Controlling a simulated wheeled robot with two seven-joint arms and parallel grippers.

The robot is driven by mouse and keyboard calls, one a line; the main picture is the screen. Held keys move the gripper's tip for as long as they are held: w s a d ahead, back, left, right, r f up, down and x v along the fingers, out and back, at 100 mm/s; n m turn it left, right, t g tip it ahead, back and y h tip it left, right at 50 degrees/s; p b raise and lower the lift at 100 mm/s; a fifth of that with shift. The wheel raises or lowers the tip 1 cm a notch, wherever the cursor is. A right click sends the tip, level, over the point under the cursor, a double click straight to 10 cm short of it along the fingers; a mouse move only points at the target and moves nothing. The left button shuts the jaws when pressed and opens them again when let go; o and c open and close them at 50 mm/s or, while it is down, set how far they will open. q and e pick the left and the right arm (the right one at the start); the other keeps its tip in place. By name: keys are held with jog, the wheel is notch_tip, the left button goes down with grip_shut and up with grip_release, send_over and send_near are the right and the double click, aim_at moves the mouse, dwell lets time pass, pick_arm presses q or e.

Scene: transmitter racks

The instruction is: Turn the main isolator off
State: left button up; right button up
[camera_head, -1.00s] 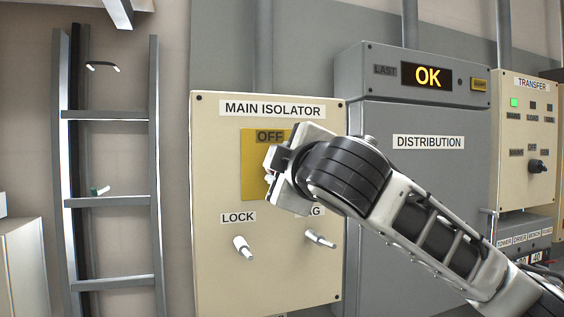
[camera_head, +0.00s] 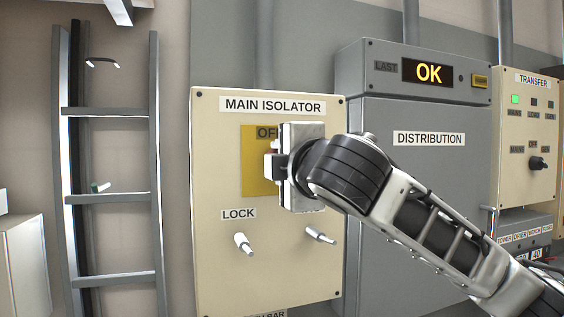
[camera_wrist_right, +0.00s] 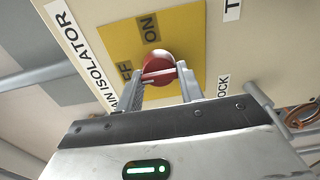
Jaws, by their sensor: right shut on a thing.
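The main isolator (camera_head: 220,160) is a cream box with a yellow plate (camera_head: 256,182) on its front; OFF reads at the plate's top in the head view. In the right wrist view the plate (camera_wrist_right: 195,40) carries both OFF and ON labels, with a round red handle (camera_wrist_right: 157,62) at its middle. My right gripper (camera_wrist_right: 163,80) is shut on the red handle, one finger on each side of its grip. In the head view my right gripper (camera_head: 272,162) is upright at the plate and hides most of the handle. I cannot tell which label the handle points to. My left gripper is out of view.
Two pegs stick out below the plate: the LOCK peg (camera_head: 243,244) and another peg (camera_head: 320,235). A grey distribution cabinet (camera_head: 428,190) with an OK display stands to the right, the transfer panel (camera_head: 528,120) beyond it. A ladder (camera_head: 112,198) stands at left.

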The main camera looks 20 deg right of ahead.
jog(key=o, duration=1)
jog(key=shift+c, duration=0.2)
pick_arm(q)
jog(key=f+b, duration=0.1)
jog(key=b, duration=0.3)
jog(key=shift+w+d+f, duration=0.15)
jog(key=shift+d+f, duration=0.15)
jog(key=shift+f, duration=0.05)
pick_arm(e)
jog(key=s, duration=1.6)
jog(key=shift+d, duration=0.25)
